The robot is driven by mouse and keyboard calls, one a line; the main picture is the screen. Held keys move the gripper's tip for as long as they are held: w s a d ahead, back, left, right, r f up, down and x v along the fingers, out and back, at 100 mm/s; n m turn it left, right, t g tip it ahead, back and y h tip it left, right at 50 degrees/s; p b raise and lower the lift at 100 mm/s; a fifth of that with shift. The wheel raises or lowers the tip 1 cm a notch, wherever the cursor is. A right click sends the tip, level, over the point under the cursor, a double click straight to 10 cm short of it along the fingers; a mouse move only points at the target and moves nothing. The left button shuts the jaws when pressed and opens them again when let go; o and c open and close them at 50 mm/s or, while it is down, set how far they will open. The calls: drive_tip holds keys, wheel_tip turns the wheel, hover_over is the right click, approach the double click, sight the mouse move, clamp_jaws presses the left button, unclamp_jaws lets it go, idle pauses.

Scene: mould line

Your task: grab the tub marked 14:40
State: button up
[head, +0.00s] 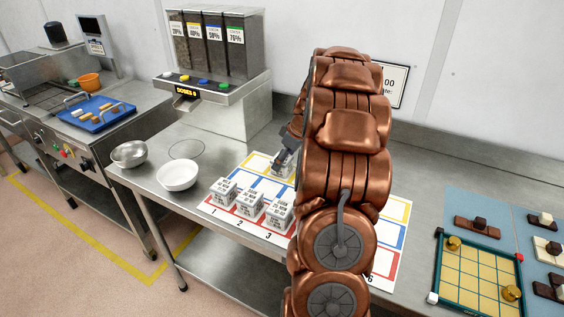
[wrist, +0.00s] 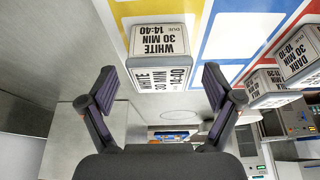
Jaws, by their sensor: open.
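The tub marked 14:40 (wrist: 160,52) is a pale block-like tub reading WHITE, 30 MIN, DUE 14:40, and it appears upside down in the wrist view. It stands on a yellow-bordered cell of the mat. In the head view a tub (head: 279,169), partly hidden by my gripper, stands in the yellow back row; its label is too small to read there. My gripper (wrist: 160,80) is open and empty. In the wrist view its two fingers are spread, one on each side of the tub's near face, and I see no contact. In the head view my gripper (head: 284,157) is low over the mat.
Several other tubs (head: 223,190) stand in the front row. In the wrist view a tub marked DARK 15:10 (wrist: 297,50) is at the right. A white bowl (head: 177,175) and a metal bowl (head: 129,154) stand left of the mat. A dispenser (head: 215,75) is behind.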

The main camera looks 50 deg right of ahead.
drive_tip(key=shift+x, duration=1)
drive_tip(key=c, duration=1.3)
wheel_tip(320, 180, up, 10)
drive_tip(key=b, duration=0.2)
drive_tip(key=shift+f+b, duration=0.2)
drive_tip(key=shift+b, duration=0.1)
drive_tip(key=shift+r, duration=3.75)
drive_tip(key=shift+p, duration=0.3)
